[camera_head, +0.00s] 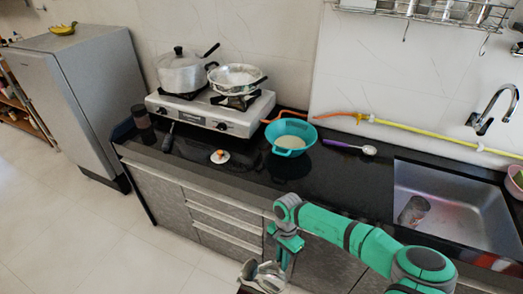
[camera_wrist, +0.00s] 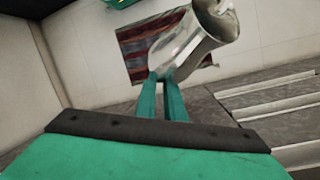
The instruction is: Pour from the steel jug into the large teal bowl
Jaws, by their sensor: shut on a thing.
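The large teal bowl (camera_head: 307,134) sits on the black counter to the right of the stove, with something pale inside. The steel jug (camera_head: 268,280) is low in front of the cabinets, partly cut off by the bottom edge of the head view. It also shows in the wrist view (camera_wrist: 188,45), shiny and slanted, with its wide end at upper right. My gripper (camera_wrist: 163,82) is shut on the jug. In the head view my gripper (camera_head: 277,264) is below counter height, in front of and below the bowl. The jug's contents cannot be made out.
A stove (camera_head: 207,114) carries a lidded pot (camera_head: 180,75) and a pan (camera_head: 236,78). A purple-handled ladle (camera_head: 345,146) lies right of the bowl. A sink (camera_head: 455,205) holds a dark jar (camera_head: 413,211). A small white lid-like object (camera_head: 220,157) lies near the counter edge. Open floor lies left.

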